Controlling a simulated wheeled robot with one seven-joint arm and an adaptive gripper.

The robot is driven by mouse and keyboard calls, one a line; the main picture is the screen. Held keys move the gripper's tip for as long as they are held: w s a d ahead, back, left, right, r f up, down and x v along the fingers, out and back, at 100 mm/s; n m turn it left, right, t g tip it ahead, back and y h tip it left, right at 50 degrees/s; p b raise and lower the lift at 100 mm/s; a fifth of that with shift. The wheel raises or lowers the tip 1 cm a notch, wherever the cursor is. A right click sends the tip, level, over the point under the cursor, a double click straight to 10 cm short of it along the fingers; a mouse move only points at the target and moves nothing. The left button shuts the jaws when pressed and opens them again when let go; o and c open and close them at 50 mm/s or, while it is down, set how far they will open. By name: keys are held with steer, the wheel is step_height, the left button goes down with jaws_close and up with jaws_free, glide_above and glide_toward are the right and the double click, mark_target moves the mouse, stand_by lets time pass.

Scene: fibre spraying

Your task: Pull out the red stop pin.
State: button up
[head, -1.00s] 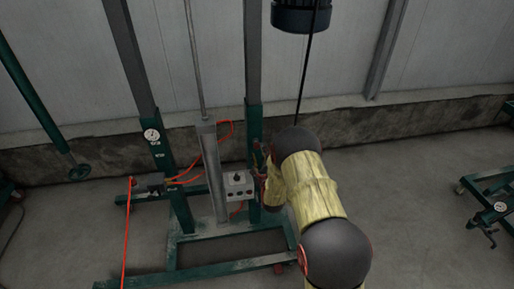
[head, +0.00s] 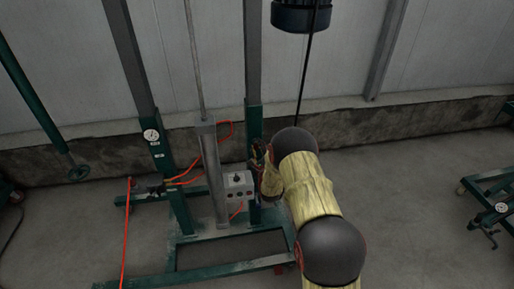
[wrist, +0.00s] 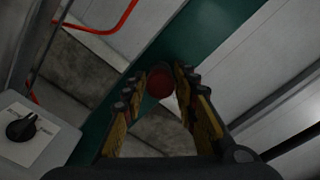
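The red stop pin (wrist: 160,83) shows as a round, dark red end against the green upright (wrist: 150,50) of the stand in the wrist view. My gripper (wrist: 160,74) is open, with one finger on each side of the red end. I cannot tell whether either finger touches it. In the head view my gripper (head: 258,152) is at the right green upright (head: 254,128), and the pin is hidden there behind my gripper and arm.
A grey control box with a black knob (head: 238,182) sits left of my gripper, near a grey cylinder (head: 213,172). Orange-red hoses (head: 188,178) run across the stand. The green base frame (head: 215,273) lies below.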

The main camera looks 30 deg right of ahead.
mark_target(257, 148)
steer(key=c, duration=0.6)
jaws_close()
steer(key=v, duration=0.5)
steer(key=shift+f, duration=0.15)
steer(key=o, duration=1)
jaws_free()
steer(key=shift+o, duration=0.3)
